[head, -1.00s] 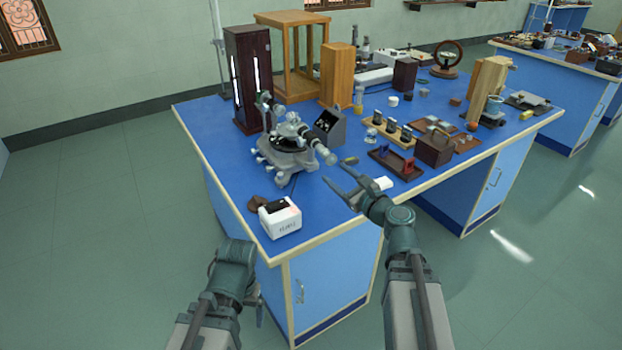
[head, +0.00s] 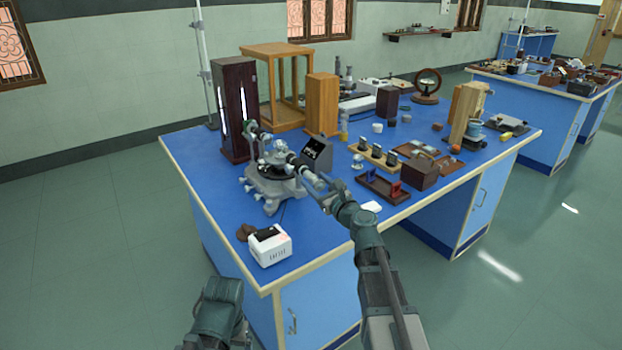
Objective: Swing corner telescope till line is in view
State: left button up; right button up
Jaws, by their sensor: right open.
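The spectrometer (head: 268,184), a grey metal instrument with a round table and levelling feet, stands near the left front of the blue bench. Its corner telescope (head: 297,165) points from the middle toward the bench's front right. My right gripper (head: 312,182) is open, with its fingers at the outer end of the telescope. The fingers cover that end, so I cannot tell whether they touch it. My left arm (head: 218,305) is low at the bottom, in front of the bench; its fingers do not show.
A tall dark lamp housing (head: 231,110) stands behind the spectrometer. A dark red tray (head: 381,190) and a brown box (head: 419,174) lie to the right.

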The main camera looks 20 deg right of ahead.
jog(key=shift+x, duration=1.6)
grip_shut()
